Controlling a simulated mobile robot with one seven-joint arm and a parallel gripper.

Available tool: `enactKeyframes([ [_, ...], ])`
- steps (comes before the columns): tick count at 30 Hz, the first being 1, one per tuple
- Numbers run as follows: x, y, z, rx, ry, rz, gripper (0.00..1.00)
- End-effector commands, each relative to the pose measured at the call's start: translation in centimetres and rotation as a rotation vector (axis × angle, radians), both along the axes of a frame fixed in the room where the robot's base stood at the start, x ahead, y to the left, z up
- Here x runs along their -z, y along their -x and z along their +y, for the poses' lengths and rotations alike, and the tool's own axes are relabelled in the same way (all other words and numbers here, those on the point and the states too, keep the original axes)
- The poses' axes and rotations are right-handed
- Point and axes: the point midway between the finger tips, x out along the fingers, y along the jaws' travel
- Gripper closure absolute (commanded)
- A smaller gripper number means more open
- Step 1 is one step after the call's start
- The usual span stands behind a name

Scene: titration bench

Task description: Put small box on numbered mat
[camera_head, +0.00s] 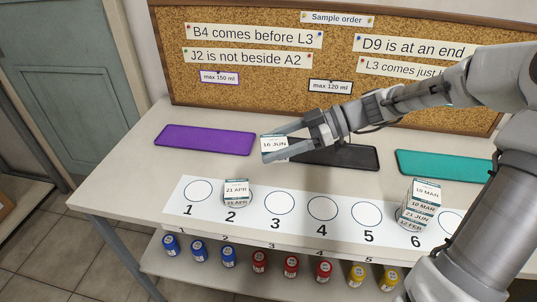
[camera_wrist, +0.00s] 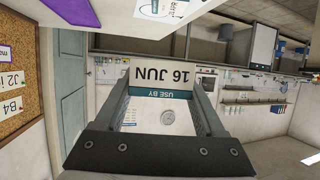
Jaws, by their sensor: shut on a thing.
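My gripper (camera_head: 288,139) is shut on a small white box (camera_head: 273,147) labelled 16 JUN, held above the bench behind the numbered mat. The same box (camera_wrist: 160,78) fills the space between the fingers in the wrist view, its USE BY label upside down there. The numbered mat (camera_head: 300,228) is a white strip with circles 1 to 6 and one more circle, partly hidden by my arm, at the right. A box labelled 21 APR (camera_head: 236,188) stands on circle 2, seemingly on another box. A stack of several boxes (camera_head: 420,205) stands at circle 6. Circles 1, 3, 4 and 5 are bare.
Purple (camera_head: 205,139), black (camera_head: 350,158) and teal (camera_head: 440,165) mats lie along the back of the bench. A corkboard (camera_head: 260,90) with notes stands behind them. Blue, red and yellow jars (camera_head: 291,266) line the lower shelf in front. The box stack is close to my arm.

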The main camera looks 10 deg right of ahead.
Motion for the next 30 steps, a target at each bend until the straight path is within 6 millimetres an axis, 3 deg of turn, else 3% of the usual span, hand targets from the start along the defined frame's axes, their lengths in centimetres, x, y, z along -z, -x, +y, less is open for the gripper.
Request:
enactKeyframes([
  [12,5.8,-0.1,9.3,-0.006,-0.001,0.001,0.84],
  [19,8.7,-0.2,9.1,-0.001,-0.001,0.000,0.84],
  [30,9.0,-0.2,9.0,0.000,0.000,0.000,0.84],
])
